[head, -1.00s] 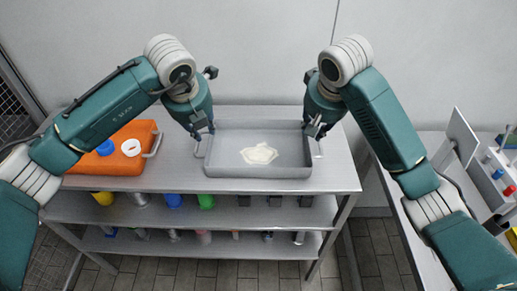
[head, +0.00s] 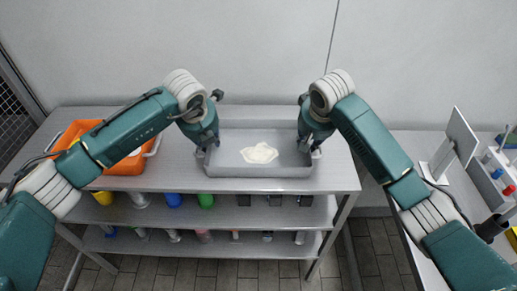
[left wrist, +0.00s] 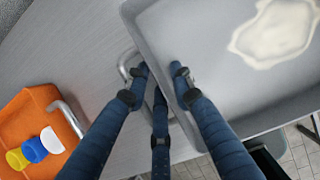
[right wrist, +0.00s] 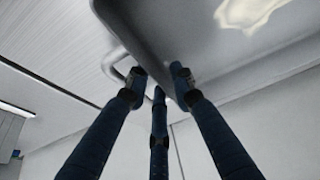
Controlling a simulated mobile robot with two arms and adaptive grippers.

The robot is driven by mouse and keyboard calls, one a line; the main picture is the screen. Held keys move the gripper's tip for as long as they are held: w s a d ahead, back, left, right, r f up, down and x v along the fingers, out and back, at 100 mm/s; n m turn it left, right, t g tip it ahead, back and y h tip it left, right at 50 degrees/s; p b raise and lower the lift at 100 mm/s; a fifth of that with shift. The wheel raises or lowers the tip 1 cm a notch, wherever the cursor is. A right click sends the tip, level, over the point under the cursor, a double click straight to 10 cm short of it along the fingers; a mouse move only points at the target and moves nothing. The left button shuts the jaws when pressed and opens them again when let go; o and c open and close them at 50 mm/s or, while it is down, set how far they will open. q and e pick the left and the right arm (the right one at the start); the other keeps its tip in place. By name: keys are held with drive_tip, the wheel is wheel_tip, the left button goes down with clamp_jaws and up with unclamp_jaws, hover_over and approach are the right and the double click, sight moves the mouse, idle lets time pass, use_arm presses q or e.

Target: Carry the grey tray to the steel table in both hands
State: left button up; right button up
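The grey tray (head: 230,171) sits flat on the top of a grey shelved table. A cream-coloured irregular patch (head: 260,153) lies on its floor. My left gripper (head: 207,148) is at the tray's left end; in the left wrist view its fingers (left wrist: 160,76) stand apart, with the tray wall and the wire handle (left wrist: 125,66) between or beside them. My right gripper (head: 310,148) is at the right end; in the right wrist view its fingers (right wrist: 158,76) are also apart around the wall and handle (right wrist: 112,62). Exact finger contact is unclear.
An orange crate (head: 72,133) stands left of the tray, partly behind my left arm; it holds coloured items in the left wrist view. Coloured containers (head: 205,200) fill the shelves below. Another grey table (head: 411,247) at right carries a white upright panel (head: 462,135) and a rack (head: 492,187).

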use_arm(q)
clamp_jaws()
use_arm(e)
clamp_jaws()
use_arm(q)
drive_tip(key=shift+d, duration=0.1)
drive_tip(key=shift+d, duration=0.1)
use_arm(e)
drive_tip(key=shift+a+r, duration=0.15)
use_arm(q)
drive_tip(key=shift+r, duration=0.1)
use_arm(e)
drive_tip(key=shift+r, duration=0.1)
